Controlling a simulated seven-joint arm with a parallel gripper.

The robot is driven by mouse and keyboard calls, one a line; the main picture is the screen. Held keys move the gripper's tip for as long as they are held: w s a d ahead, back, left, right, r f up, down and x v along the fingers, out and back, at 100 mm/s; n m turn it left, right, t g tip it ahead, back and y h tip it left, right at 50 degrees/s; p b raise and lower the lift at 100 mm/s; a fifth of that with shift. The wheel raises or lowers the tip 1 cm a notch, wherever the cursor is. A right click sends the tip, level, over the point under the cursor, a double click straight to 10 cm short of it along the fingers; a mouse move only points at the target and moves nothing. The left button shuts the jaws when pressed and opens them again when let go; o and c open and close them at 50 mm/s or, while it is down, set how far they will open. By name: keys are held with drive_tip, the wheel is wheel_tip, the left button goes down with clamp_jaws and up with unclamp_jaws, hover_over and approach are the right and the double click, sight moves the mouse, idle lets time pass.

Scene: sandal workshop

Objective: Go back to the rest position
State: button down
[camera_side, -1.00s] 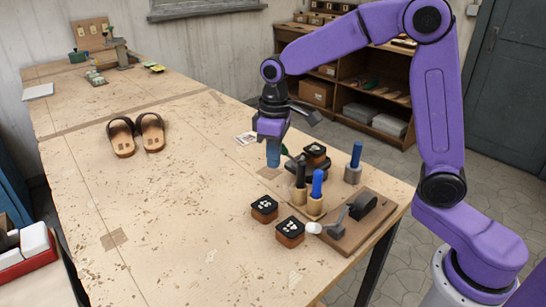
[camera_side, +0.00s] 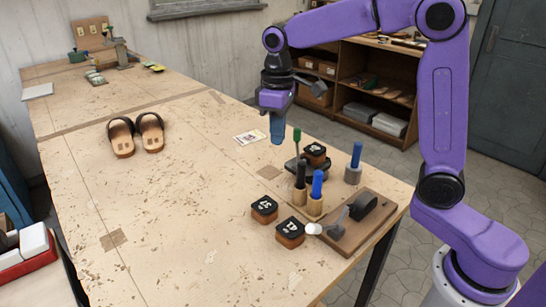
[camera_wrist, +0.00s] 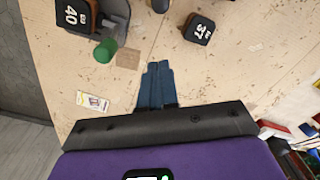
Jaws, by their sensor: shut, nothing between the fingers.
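My gripper (camera_side: 277,130) hangs above the workbench (camera_side: 190,200), pointing down, its blue fingers together and empty. In the side view it is behind the group of tools and stamp blocks, close to a small printed card (camera_side: 250,137). In the wrist view the shut fingers (camera_wrist: 156,82) show against bare bench top. The card (camera_wrist: 92,101) lies to their left there, and a green-topped tool (camera_wrist: 105,51) stands nearer. Nothing touches the fingers.
Tools with blue handles (camera_side: 317,184) and a black handle (camera_side: 300,174) stand upright near numbered blocks (camera_side: 290,232). A wooden board with a lever (camera_side: 362,222) lies at the bench's right edge. Sandals (camera_side: 136,134) lie at left. The bench middle is clear.

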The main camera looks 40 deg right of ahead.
drive_tip(key=shift+a+r, duration=0.15)
drive_tip(key=shift+r, duration=0.65)
drive_tip(key=shift+s, duration=0.1)
drive_tip(key=s+d+f+n, duration=0.1)
drive_tip(key=s+f+n, duration=0.1)
drive_tip(key=s, duration=0.7)
drive_tip(key=s+d+f+n, duration=0.2)
drive_tip(key=s+f, duration=0.1)
drive_tip(key=s, duration=0.7)
drive_tip(key=s+d+f+n, duration=0.1)
drive_tip(key=s+f+n, duration=0.1)
drive_tip(key=s, duration=0.7)
drive_tip(key=shift+s+d+f+n, duration=0.25)
drive_tip(key=shift+f+n, duration=0.05)
drive_tip(key=shift+f, duration=0.35)
